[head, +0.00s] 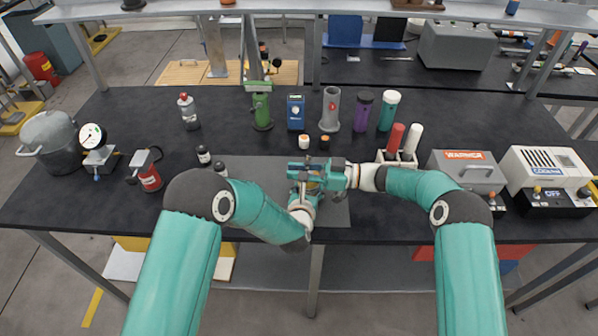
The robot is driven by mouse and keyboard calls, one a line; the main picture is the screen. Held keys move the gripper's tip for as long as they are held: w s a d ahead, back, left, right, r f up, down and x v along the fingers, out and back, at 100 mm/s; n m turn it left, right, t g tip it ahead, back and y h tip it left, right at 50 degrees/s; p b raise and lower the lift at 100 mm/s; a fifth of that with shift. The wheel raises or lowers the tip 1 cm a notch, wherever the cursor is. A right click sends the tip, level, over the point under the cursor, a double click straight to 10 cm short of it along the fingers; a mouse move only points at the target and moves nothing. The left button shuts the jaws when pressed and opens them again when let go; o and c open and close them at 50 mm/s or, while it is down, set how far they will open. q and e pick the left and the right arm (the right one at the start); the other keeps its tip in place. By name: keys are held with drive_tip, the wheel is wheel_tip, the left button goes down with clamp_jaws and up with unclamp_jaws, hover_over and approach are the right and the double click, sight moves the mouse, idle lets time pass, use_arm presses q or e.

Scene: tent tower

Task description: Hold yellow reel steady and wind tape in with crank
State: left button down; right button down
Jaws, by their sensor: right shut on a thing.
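My two grippers meet over the grey mat (255,172) at the middle of the bench. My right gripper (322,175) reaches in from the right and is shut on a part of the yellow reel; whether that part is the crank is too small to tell. Only a small yellowish patch of the reel (313,186) shows between the grippers. My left gripper (303,178) comes up from below, close against the same spot. Its jaws overlap the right gripper, so I cannot tell whether they are open or shut. The tape and the crank are hidden.
Behind the grippers stand a green device (262,108), a blue box (296,112), a grey cylinder (331,108) and two bottles. Small jars (204,155) stand left of the mat. A rack with red and white handles (397,150) and a warmer (466,172) stand right.

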drive_tip(key=shift+w+a+m+t+h, duration=0.2)
drive_tip(key=shift+m+t+h, duration=0.3)
drive_tip(key=shift+m+t, duration=0.65)
drive_tip(key=shift+w+a+m+t+h, duration=0.1)
drive_tip(key=shift+w+m+t+h, duration=0.4)
drive_tip(key=shift+t, duration=1.1)
drive_tip(key=shift+w+a+m+t+h, duration=0.1)
drive_tip(key=shift+m+t+h, duration=0.4)
drive_tip(key=shift+m+t, duration=0.75)
drive_tip(key=c, duration=1.1)
unclamp_jaws()
drive_tip(key=shift+d, duration=0.1)
drive_tip(key=v, duration=1.2)
drive_tip(key=shift+f, duration=0.15)
